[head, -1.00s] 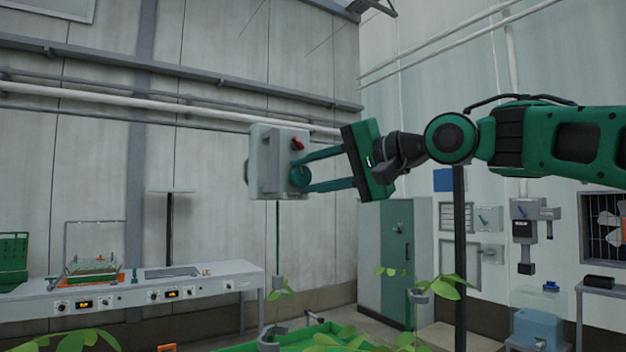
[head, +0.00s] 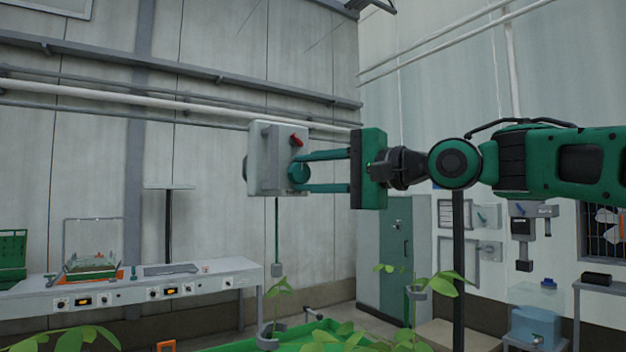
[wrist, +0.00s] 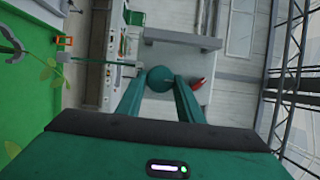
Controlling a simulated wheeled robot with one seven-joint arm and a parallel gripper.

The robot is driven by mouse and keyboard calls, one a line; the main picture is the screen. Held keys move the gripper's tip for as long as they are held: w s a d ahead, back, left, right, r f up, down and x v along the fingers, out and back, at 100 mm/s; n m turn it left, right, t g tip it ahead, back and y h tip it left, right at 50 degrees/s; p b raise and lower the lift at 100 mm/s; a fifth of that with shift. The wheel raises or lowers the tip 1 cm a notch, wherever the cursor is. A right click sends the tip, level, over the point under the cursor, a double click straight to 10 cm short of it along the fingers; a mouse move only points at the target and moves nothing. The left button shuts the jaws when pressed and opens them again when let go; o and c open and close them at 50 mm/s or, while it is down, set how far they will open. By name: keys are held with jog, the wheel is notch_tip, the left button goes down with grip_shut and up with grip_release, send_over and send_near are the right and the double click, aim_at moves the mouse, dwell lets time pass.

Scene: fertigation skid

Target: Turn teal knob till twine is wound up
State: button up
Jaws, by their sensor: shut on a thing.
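The teal knob (head: 298,174) sits on the right side of a grey box (head: 262,160) on the wall side of the scene. My gripper (head: 304,172) is shut on the knob, one finger above and one below. The wrist view also shows the round knob (wrist: 158,79) between the fingertips. A green twine (head: 277,230) hangs straight down from the box, with a small grey weight (head: 277,270) at its lower end. The twine (wrist: 100,62) also shows in the wrist view. Any spool inside the box is hidden.
A red lever (head: 296,140) sticks out of the box just above the knob. Leafy plants (head: 283,286) stand below the weight. A grey bench (head: 215,268) is at the left, a green cabinet (head: 398,240) at the right.

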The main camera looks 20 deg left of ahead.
jog(key=shift+f, duration=0.15)
jog(key=o, duration=1.1)
jog(key=shift+c, duration=0.2)
jog(key=v, duration=1)
jog(key=shift+d, duration=0.45)
